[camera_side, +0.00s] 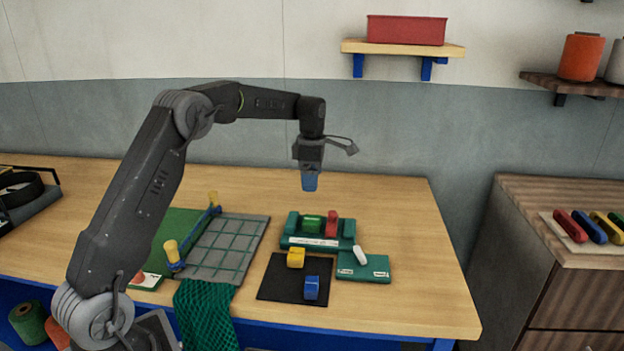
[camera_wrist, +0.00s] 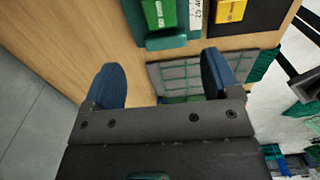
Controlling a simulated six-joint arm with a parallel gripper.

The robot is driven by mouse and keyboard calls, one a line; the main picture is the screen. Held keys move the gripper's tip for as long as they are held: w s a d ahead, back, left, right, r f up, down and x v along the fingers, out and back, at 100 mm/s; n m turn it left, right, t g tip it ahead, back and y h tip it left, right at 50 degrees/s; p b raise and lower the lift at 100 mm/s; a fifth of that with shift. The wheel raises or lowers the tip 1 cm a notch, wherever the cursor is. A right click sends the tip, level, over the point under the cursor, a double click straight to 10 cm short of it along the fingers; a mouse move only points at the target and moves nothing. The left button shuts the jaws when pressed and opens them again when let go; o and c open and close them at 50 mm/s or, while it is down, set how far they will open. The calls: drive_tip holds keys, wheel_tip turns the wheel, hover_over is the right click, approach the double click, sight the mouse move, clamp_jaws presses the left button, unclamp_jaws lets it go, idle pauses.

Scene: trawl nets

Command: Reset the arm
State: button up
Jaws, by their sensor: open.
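My gripper (camera_side: 309,181) is raised above the back of the wooden table, pointing down, behind the green tray. In the wrist view its two blue fingers (camera_wrist: 165,85) stand wide apart with nothing between them. The green tray (camera_side: 292,241) holds a green block (camera_side: 312,223) and a red block (camera_side: 332,224). The green block (camera_wrist: 160,12) also shows at the top of the wrist view.
A black mat (camera_side: 283,288) carries a yellow block (camera_side: 296,257) and a blue block (camera_side: 311,287). A green box (camera_side: 376,268) with a white piece on it stands to the right. A grey gridded mat (camera_side: 222,250) and green net (camera_side: 207,310) lie left. The table's back right is clear.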

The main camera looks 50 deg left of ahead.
drive_tip(key=s+d+r+m+t, duration=0.3)
drive_tip(key=s+d+r+m, duration=0.8)
drive_tip(key=s+d+m, duration=0.35)
drive_tip(key=s+d+f+m+t, duration=0.1)
drive_tip(key=s+d+f+m, duration=0.1)
drive_tip(key=s+m, duration=0.4)
drive_tip(key=s+d+f+m+t, duration=0.1)
drive_tip(key=s+d+f+m, duration=0.1)
drive_tip(key=s+m, duration=0.4)
drive_tip(key=s+d, duration=0.1)
drive_tip(key=s, duration=0.4)
drive_tip(key=shift+d+t, duration=0.3)
drive_tip(key=shift+d, duration=0.1)
